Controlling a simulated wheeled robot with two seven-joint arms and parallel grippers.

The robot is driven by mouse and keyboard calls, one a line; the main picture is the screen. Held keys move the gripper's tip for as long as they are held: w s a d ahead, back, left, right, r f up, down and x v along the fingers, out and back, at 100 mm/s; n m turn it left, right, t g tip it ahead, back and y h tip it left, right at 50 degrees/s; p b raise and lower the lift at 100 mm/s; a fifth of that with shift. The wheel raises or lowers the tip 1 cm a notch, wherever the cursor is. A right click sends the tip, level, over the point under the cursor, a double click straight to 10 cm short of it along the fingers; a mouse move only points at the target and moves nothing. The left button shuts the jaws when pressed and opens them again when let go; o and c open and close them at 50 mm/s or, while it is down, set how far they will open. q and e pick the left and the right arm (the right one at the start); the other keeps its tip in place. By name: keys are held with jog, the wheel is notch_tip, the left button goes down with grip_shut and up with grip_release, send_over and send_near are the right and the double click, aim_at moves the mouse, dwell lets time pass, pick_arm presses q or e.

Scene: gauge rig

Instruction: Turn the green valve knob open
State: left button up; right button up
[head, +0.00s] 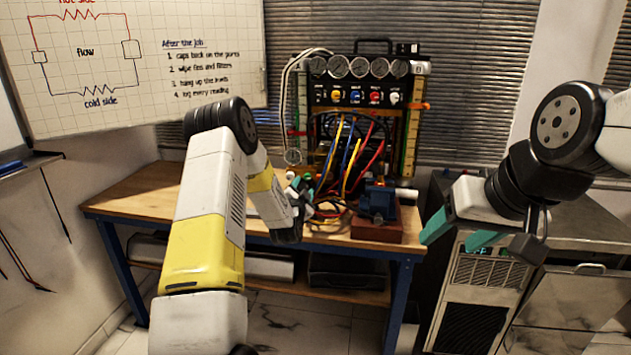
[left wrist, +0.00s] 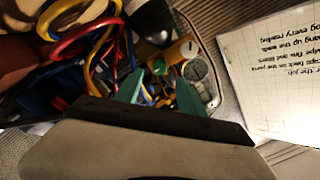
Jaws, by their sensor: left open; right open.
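In the left wrist view a small green knob (left wrist: 158,67) shows just beyond the fingertips of my left gripper (left wrist: 158,88). The teal fingers are spread apart with the knob in the gap ahead of them. I cannot tell whether they touch it. In the head view my left gripper (head: 303,188) is over the bench at the front left of the gauge rig (head: 365,95). There the knob is hard to tell apart from the teal fingers. My right gripper (head: 480,239) is open and empty, off the bench's right side.
Red, blue and yellow hoses (head: 350,150) hang in front of the rig. A blue vise (head: 378,202) stands on the wooden bench (head: 140,190), right of my left gripper. The bench's left part is clear.

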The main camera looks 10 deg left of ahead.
aim_at(307, 178)
pick_arm(q)
jog(key=w, duration=0.7)
jog(key=shift+s, duration=0.1)
grip_shut()
